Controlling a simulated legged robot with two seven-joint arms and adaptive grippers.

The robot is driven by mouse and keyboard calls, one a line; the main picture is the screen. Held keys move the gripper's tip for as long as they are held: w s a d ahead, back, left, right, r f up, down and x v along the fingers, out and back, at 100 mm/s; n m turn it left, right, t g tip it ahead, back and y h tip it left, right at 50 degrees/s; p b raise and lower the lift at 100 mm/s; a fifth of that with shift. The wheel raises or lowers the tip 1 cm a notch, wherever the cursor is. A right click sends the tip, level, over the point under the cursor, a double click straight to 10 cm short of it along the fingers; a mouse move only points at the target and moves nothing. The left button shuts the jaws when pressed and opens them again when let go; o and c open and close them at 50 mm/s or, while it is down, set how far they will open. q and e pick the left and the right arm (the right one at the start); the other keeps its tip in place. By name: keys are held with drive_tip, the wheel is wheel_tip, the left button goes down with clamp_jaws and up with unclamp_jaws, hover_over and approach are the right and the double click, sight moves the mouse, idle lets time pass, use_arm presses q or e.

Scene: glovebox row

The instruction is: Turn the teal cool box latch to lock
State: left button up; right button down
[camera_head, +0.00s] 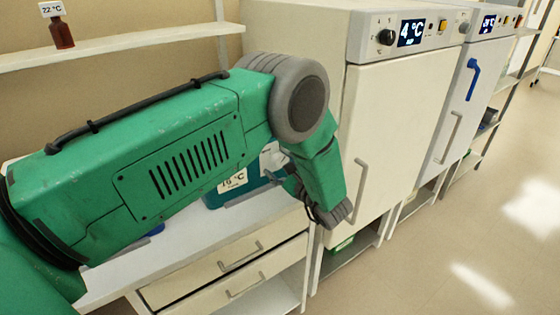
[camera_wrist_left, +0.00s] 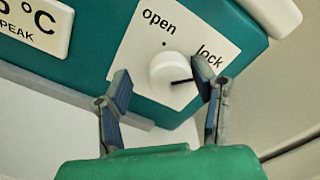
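The teal cool box (camera_head: 214,200) stands on the white bench, largely hidden behind my left arm. In the left wrist view its teal front (camera_wrist_left: 105,20) carries a white plate with the words "open" and "lock". The latch (camera_wrist_left: 165,70) is a round white knob on this plate. Its black mark points right, to just below the word "lock"; a dot shows under "open". My left gripper (camera_wrist_left: 166,90) is open, with one finger on each side of the knob and a gap to it in the picture. In the head view the left gripper (camera_head: 302,192) is at the box's right side. My right gripper is not in view.
A cream cabinet (camera_head: 400,130) reading 4 °C stands close to the right of the gripper. Drawers (camera_head: 235,260) are under the bench. A shelf (camera_head: 110,45) with a brown bottle (camera_head: 61,33) is above. The floor at the right is clear.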

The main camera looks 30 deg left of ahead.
use_arm(q)
drive_tip(key=shift+w+r, duration=0.15)
drive_tip(key=shift+r, duration=0.1)
drive_tip(key=shift+d, duration=0.15)
drive_tip(key=v, duration=1.1)
drive_tip(key=shift+s+d+f, duration=0.15)
drive_tip(key=shift+s+d, duration=0.05)
drive_tip(key=shift+d, duration=0.1)
